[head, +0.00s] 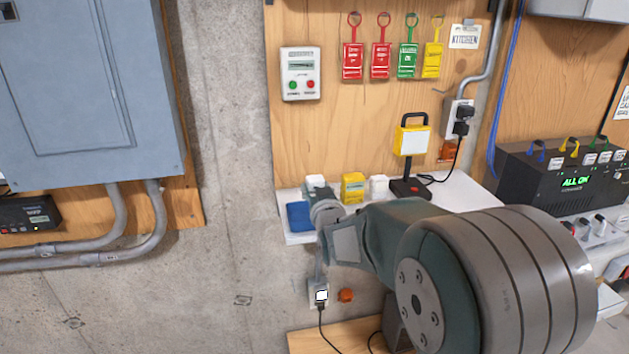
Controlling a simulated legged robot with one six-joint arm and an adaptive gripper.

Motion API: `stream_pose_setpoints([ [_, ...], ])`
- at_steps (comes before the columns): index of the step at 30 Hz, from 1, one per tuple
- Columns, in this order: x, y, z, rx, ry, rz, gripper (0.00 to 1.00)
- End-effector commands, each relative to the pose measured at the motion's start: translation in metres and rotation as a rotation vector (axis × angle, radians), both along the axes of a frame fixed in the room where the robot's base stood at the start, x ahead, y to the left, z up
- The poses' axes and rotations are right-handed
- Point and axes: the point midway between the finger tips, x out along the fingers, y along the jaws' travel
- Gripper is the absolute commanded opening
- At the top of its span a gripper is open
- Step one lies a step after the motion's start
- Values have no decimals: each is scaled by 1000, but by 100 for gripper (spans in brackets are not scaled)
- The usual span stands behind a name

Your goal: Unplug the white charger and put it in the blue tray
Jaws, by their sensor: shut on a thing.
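The white charger (321,296) shows as a small bright white block at the grey wall outlet (313,288) below the shelf. I cannot tell whether it is fully seated in its socket. The blue tray (299,217) lies at the left end of the white shelf, partly hidden by my wrist. My arm reaches in from the lower right, with its wrist in front of the tray's right side. My gripper (320,285) is small in view and appears to point down at the outlet, shut on the charger; its fingertips are hard to make out.
A yellow box (353,188), a white item (378,187) and a yellow-and-black lamp (411,150) stand on the shelf (459,194). An orange knob (346,295) is right of the outlet. A black cord (325,335) hangs below it. Bare concrete lies left.

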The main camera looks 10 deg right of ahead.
Motion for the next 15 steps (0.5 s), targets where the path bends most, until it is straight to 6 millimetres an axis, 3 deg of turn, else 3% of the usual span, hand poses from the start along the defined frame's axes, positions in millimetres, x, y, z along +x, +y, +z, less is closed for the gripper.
stream_pose_setpoints([
  [15,0,1,-43,-1,2,1,0],
])
